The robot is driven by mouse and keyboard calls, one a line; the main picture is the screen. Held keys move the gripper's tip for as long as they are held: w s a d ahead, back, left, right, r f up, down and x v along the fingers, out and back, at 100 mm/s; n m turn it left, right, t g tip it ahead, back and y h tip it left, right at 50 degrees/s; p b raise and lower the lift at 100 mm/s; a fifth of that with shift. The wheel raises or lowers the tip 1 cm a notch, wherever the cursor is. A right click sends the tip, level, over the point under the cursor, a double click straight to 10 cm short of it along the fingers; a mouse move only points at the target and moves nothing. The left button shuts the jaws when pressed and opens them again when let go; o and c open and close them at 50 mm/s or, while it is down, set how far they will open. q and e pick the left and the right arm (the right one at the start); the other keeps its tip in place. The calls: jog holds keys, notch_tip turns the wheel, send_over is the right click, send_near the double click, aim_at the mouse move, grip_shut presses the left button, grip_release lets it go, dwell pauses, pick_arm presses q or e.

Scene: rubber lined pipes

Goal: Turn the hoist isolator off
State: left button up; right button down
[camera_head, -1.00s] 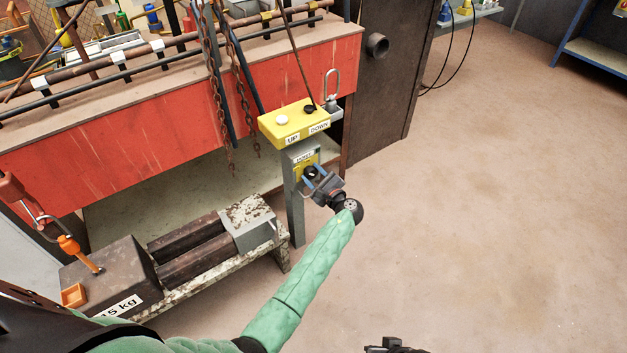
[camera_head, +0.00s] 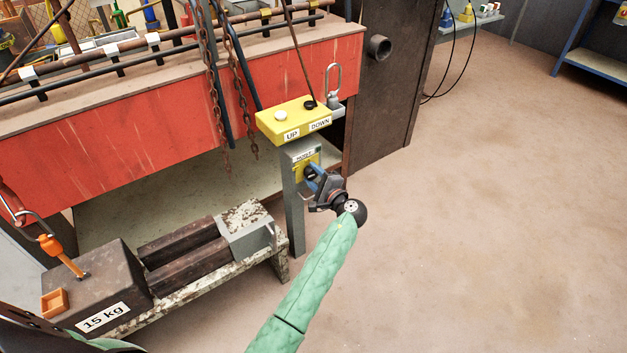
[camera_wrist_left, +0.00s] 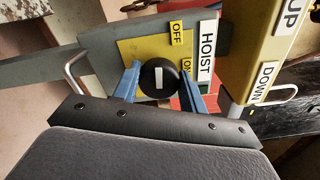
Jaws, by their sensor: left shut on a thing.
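The hoist isolator is a yellow plate (camera_wrist_left: 135,48) on a grey post, with HOIST, OFF and ON labels and a round black knob (camera_wrist_left: 158,80) bearing a white line. The line runs upright in the left wrist view. In the head view the isolator plate (camera_head: 299,172) is partly hidden by my gripper. My left gripper (camera_head: 313,178) is at the isolator; in the left wrist view its blue fingers (camera_wrist_left: 160,76) stand on both sides of the knob, shut on it. My right gripper is out of view.
A yellow UP/DOWN button box (camera_head: 293,120) sits just above the isolator on the grey post (camera_head: 294,215). Rusty chains (camera_head: 215,95) hang left of it. A 15 kg block (camera_head: 100,280) and a low bench (camera_head: 190,284) stand at left. The floor at right is clear.

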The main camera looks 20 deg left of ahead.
pick_arm(q)
jog(key=shift+f+n+b, duration=0.1)
jog(key=shift+n+b, duration=0.6)
jog(key=o, duration=1)
jog(key=shift+s, duration=0.1)
jog(key=v, duration=0.7)
jog(key=shift+s+d, duration=0.2)
jog(key=shift+d, duration=0.1)
